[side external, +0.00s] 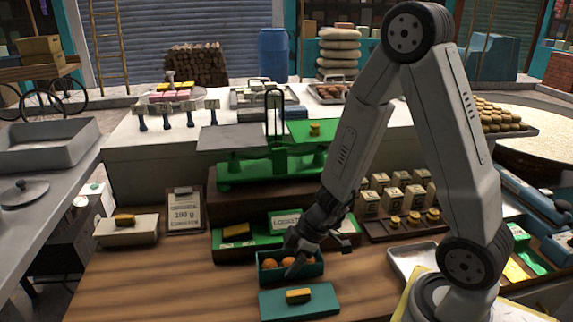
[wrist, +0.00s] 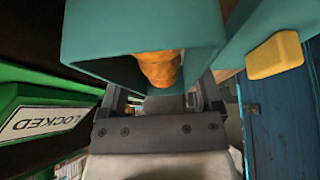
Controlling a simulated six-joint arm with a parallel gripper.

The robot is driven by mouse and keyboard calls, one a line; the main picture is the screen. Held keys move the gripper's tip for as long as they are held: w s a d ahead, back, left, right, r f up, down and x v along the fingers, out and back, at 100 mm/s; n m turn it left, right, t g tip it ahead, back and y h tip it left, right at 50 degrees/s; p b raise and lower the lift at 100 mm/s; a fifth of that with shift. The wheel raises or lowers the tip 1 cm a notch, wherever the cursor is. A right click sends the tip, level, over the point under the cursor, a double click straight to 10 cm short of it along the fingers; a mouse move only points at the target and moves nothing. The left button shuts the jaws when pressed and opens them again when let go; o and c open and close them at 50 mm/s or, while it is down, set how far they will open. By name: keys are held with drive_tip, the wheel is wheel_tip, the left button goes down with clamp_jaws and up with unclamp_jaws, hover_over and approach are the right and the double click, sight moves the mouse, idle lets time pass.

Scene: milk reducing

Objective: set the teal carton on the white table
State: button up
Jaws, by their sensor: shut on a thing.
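The teal carton (side external: 264,274) is an open box with round orange-brown items inside, at the front middle of the wooden bench. It also shows close up in the wrist view (wrist: 76,38). My gripper (side external: 297,258) reaches down from the right and is shut on the carton; its fingers (wrist: 158,97) meet the carton's near side in the wrist view. I cannot tell whether the carton touches the bench. A white-topped table (side external: 125,130) stands at the back, behind the green scale. My gripper hides part of the carton.
A teal lid (side external: 272,303) with a yellow knob (side external: 299,296) lies just in front of the carton. A green box marked LOCKED (side external: 285,223) and a green balance scale (side external: 235,173) stand behind. Small cartons (side external: 395,195) stand at right. The bench's front left is clear.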

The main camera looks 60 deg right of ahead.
drive_tip(key=shift+f, duration=0.15)
drive_tip(key=o, duration=1.1)
drive_tip(key=shift+v, duration=6.15)
drive_tip(key=shift+a, duration=0.1)
